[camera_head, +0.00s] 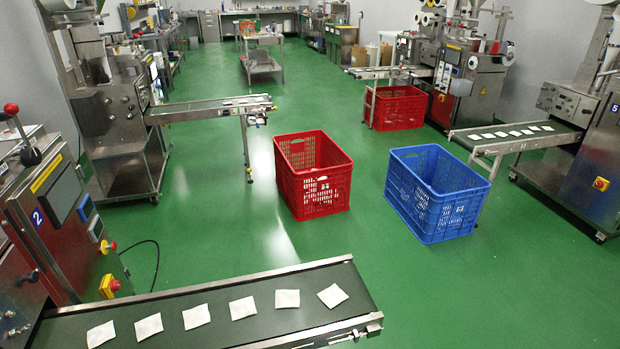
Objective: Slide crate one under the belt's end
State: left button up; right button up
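A red crate (323,193) with slotted walls stands on the open floor in the middle. It looks empty, and the small label on its front is too small to read surely. It stands to the right of the back left belt's end (262,108), apart from it and not under it. A blue crate (437,215) stands to its right on open floor, also seemingly empty, with a small label I cannot read surely. Another red crate (398,113) stands farther back under the end of a belt (385,72). Neither of my grippers is in view.
A front left belt (190,300) from the machine marked 2 (50,215) carries several white teabags. A right belt (515,134) from the machine marked 5 (590,160) also carries teabags. Belt legs (246,150) reach the floor. Green floor (400,280) is clear between the belts and crates.

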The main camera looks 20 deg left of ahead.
aim_at(309, 192)
jog(key=i+l, duration=0.2)
jog(key=l, duration=0.25)
jog(key=i+l, duration=0.25)
jog(key=l, duration=0.15)
jog(key=i+l, duration=0.2)
jog(key=l, duration=0.25)
jog(key=i+l+z, duration=0.1)
jog(key=i+l, duration=0.15)
jog(key=l, duration=0.15)
jog(key=i+j, duration=0.1)
jog(key=i, duration=0.35)
jog(key=i+j+z, duration=0.1)
jog(key=i, duration=0.3)
jog(key=i+j, duration=0.15)
jog(key=i, duration=0.3)
jog(key=i+j+z, duration=0.1)
jog(key=i, duration=0.3)
jog(key=i+j, duration=0.2)
jog(key=j, duration=0.15)
jog(key=i+j, duration=0.2)
jog(key=j, duration=0.15)
jog(key=i+j+z, duration=0.1)
jog(key=i+j, duration=0.3)
jog(key=j, duration=0.35)
